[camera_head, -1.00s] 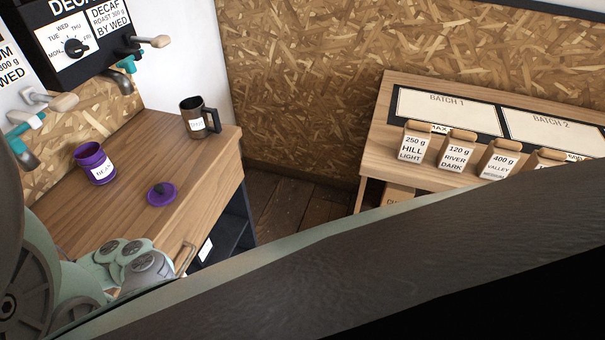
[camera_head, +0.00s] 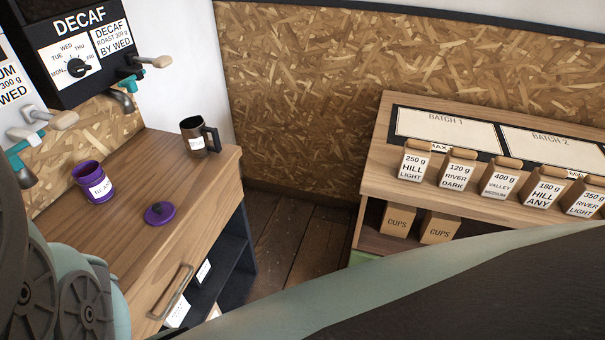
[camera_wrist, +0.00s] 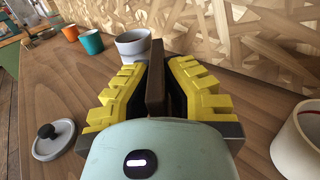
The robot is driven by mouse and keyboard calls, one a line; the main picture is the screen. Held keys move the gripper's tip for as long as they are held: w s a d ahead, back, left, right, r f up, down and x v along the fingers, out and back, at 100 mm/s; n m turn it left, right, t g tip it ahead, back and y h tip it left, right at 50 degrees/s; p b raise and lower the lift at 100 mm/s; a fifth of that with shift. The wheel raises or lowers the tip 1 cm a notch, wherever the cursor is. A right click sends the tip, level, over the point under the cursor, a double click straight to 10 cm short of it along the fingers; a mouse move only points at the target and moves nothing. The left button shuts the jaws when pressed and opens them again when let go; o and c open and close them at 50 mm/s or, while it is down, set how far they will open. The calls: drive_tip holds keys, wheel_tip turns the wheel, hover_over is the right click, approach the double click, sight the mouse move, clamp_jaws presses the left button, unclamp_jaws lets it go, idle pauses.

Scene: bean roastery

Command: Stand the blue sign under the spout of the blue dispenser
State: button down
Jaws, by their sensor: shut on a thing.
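In the wrist view my gripper (camera_wrist: 155,88) is shut on a thin dark brown slab (camera_wrist: 155,75), seen nearly edge-on and upright between the yellow finger pads. Its faces are hidden, so I cannot tell whether it is the blue sign. No clearly blue sign or blue dispenser shows. In the head view a black dispenser marked DECAF (camera_head: 75,50) hangs at the upper left, with a spout (camera_head: 122,98) below it. Another spout (camera_head: 22,170) with a teal valve is at the left edge. My gripper is not visible in the head view.
On the counter (camera_head: 115,225) are a purple canister (camera_head: 93,180), a purple lid (camera_head: 159,213) and a dark mug (camera_head: 198,136). In the wrist view a grey lid (camera_wrist: 52,142), a grey cup (camera_wrist: 133,48) and a white container (camera_wrist: 297,142) surround my gripper. A shelf of bags (camera_head: 415,165) stands right.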

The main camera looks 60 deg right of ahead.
drive_tip(key=shift+w+a+f+b, duration=0.1)
drive_tip(key=shift+a+f+b, duration=0.1)
drive_tip(key=shift+f+b, duration=1.3)
drive_tip(key=shift+f, duration=0.35)
drive_tip(key=shift+f, duration=0.15)
drive_tip(key=c, duration=1.1)
unclamp_jaws()
drive_tip(key=shift+d, duration=0.1)
drive_tip(key=shift+c, duration=0.2)
drive_tip(key=shift+r+p, duration=0.3)
drive_tip(key=shift+p, duration=0.05)
drive_tip(key=shift+d+r, duration=0.1)
drive_tip(key=shift+d, duration=0.25)
drive_tip(key=p+v, duration=0.1)
drive_tip(key=v, duration=0.9)
drive_tip(key=shift+s+d+p, duration=0.2)
drive_tip(key=shift+d+p, duration=0.1)
drive_tip(key=shift+p, duration=0.05)
drive_tip(key=shift+s+d, duration=0.25)
drive_tip(key=shift+d, duration=0.05)
